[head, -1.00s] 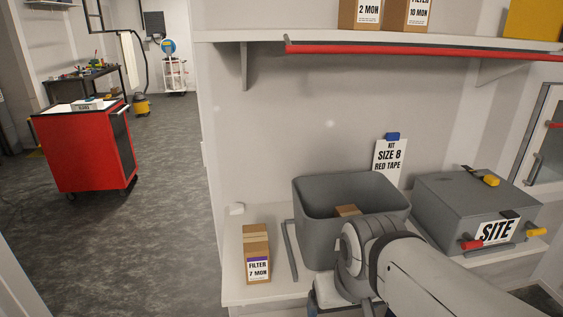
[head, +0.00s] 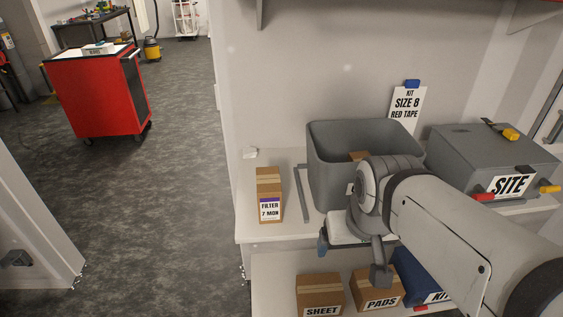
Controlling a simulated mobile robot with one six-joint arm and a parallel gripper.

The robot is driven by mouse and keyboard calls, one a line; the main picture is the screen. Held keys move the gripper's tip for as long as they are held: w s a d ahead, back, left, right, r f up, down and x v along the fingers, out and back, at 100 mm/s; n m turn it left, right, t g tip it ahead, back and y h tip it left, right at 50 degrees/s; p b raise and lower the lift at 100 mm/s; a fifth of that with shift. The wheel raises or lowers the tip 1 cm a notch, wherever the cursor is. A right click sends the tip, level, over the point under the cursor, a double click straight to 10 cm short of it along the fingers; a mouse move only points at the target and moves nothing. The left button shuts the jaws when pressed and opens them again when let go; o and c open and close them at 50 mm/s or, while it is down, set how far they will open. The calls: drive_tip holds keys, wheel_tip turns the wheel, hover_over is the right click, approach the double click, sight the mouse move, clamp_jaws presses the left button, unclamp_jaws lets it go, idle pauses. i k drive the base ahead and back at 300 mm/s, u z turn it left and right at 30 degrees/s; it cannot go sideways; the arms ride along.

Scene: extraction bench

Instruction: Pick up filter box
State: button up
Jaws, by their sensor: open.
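The filter box (head: 269,188) is a brown carton with a purple band and a white label reading "FILTER 7 MON". It stands upright at the left end of the white bench shelf (head: 255,231), apart from my gripper. My gripper (head: 352,257) hangs to the right of the box, near the shelf's front edge, partly hidden by my arm. Its jaws are apart and I see nothing held between them.
A grey strip (head: 302,193) lies between the filter box and a grey bin (head: 330,168). A grey SITE case (head: 485,158) is farther right. Boxes labelled SHEET (head: 320,290) and PADS (head: 376,285) and a blue kit (head: 410,272) sit below. Floor at left is open, with a red cart (head: 95,97).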

sight(269, 181)
drive_tip(key=z, duration=2.1)
drive_tip(key=k, duration=2.1)
drive_tip(key=u, duration=0.45)
drive_tip(key=i, duration=1)
drive_tip(key=u, duration=0.05)
